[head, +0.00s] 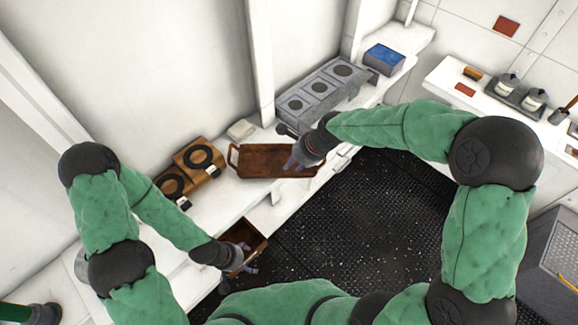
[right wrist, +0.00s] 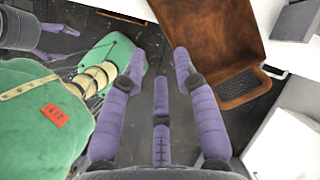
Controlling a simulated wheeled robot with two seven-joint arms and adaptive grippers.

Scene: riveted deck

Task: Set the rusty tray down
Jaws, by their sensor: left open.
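The rusty tray (head: 258,161) is a long brown tray with a loop handle at each end. It lies on the white counter, and its right end seems to reach past the counter's edge. In the right wrist view the tray (right wrist: 208,28) is beyond and right of my fingers, with dark floor showing through its near handle. My right gripper (head: 294,162) is by the tray's right part; its purple fingers (right wrist: 159,58) are apart with nothing between them. I cannot tell whether a finger touches the tray. My left gripper (head: 246,262) is open at a brown box (head: 240,232).
Wooden blocks with black rings (head: 190,167) stand left of the tray. A grey unit with round openings (head: 322,92) and a blue-topped box (head: 384,58) are to its right. A second counter (head: 442,75) carries jars. Dark grated floor (head: 350,215) lies between.

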